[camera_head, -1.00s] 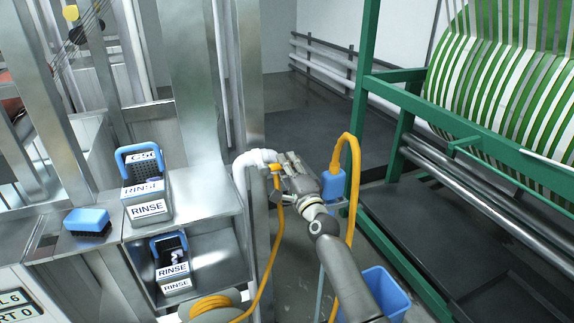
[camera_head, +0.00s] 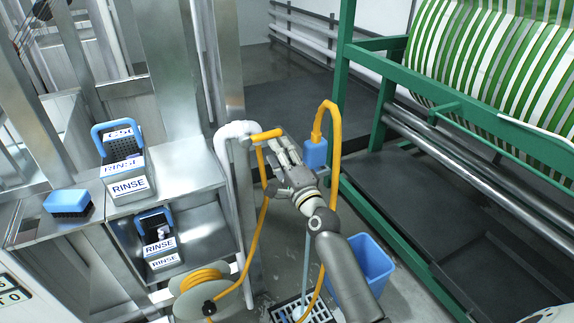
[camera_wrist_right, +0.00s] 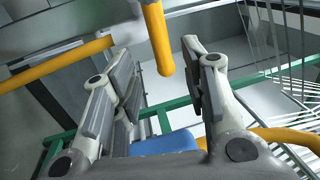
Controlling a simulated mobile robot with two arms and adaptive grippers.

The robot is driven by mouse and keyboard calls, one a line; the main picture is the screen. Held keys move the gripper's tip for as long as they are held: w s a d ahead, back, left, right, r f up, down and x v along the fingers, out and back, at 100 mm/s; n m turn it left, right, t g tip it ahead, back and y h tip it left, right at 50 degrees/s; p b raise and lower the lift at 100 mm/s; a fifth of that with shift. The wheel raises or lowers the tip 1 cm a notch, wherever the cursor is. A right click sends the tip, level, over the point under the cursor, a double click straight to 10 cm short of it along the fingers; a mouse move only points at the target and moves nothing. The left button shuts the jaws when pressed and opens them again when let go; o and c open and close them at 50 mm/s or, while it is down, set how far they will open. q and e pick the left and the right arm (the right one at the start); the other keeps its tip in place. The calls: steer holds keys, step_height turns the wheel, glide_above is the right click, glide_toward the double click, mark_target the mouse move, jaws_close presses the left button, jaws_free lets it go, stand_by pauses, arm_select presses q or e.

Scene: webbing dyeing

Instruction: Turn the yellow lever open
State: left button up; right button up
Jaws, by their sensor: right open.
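The yellow lever (camera_head: 267,134) sits at the top of a white pipe (camera_head: 222,150) in the head view, pointing right. My right gripper (camera_head: 283,150) is open just below and right of the lever's free end. In the right wrist view, a yellow rounded-end piece, probably the lever (camera_wrist_right: 157,40), comes down between and beyond the spread fingers of the right gripper (camera_wrist_right: 165,75). I see no clear contact. Another yellow bar (camera_wrist_right: 55,66) crosses at the left there; I cannot tell whether it is hose. My left gripper is not in view.
A yellow hose (camera_head: 262,210) hangs below the lever, near a hose reel (camera_head: 192,299). Another yellow loop (camera_head: 336,130) joins a blue box (camera_head: 316,154) behind my gripper. A blue bin (camera_head: 372,258) stands below my arm. A green frame (camera_head: 345,75) stands right; rinse containers (camera_head: 130,187) stand left.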

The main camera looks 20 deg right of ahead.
steer(key=shift+s+d+f, duration=0.1)
steer(key=shift+s+f, duration=0.15)
steer(key=shift+s, duration=0.9)
steer(key=shift+s+f, duration=0.2)
steer(key=shift+s, duration=0.95)
steer(key=shift+f, duration=0.1)
